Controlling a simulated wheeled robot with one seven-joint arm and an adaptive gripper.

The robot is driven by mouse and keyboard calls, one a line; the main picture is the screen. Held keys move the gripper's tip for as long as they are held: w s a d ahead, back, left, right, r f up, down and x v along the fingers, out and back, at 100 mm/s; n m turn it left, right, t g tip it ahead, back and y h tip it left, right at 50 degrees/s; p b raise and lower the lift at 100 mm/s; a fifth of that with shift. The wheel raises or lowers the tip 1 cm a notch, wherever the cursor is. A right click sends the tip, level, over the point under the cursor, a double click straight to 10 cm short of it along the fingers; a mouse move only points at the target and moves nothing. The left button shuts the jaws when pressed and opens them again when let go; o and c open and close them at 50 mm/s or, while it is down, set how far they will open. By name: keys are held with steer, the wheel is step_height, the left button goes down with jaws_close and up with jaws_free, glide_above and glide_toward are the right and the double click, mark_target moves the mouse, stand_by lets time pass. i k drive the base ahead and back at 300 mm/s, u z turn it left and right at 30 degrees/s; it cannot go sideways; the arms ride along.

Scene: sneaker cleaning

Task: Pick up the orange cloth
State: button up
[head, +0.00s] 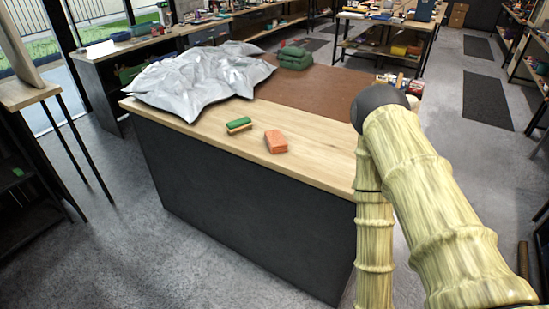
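A small orange block-shaped thing (276,141), the only orange item on the near counter that could be the orange cloth, lies near the counter's front edge. It looks like a compact brick; I cannot tell its material. Nothing touches it. My arm fills the right side of the head view, its links rising beside the counter's right end. My gripper is not in view.
The wooden counter (320,160) has a brown mat (315,95). A green-topped brush (239,125) lies left of the orange thing. A crumpled silver sheet (195,78) covers the counter's left part. Folded green cloths (295,60) sit at the back. Grey floor surrounds the counter.

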mark_target(277, 143)
steer(key=z, duration=0.05)
steer(key=k, duration=0.55)
steer(key=u, duration=0.75)
steer(key=i, duration=1.3)
steer(key=z, duration=0.55)
